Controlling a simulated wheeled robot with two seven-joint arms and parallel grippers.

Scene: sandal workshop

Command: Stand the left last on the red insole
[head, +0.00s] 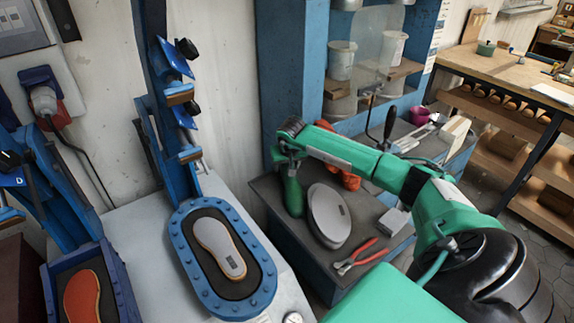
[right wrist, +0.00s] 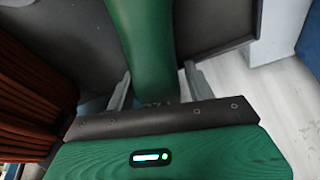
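The red insole (head: 82,297) lies in the blue-framed bed at the lower left of the head view, partly cut off. A green last-like form (head: 292,194) stands upright on the dark bench top, and I cannot tell whether it is the left last. My right gripper (head: 286,152) is at its upper end. In the right wrist view, the green form (right wrist: 148,45) runs between the two fingers (right wrist: 158,80). A narrow gap shows on the right side, so the fingers look open around it. My left gripper is out of view.
A beige insole (head: 220,248) lies in a second blue bed (head: 188,262) between the red insole and the bench. Grey oval pieces (head: 328,214), red-handled pliers (head: 355,257) and an orange object (head: 350,180) are near the green form. Blue press posts (head: 158,90) rise behind the beds.

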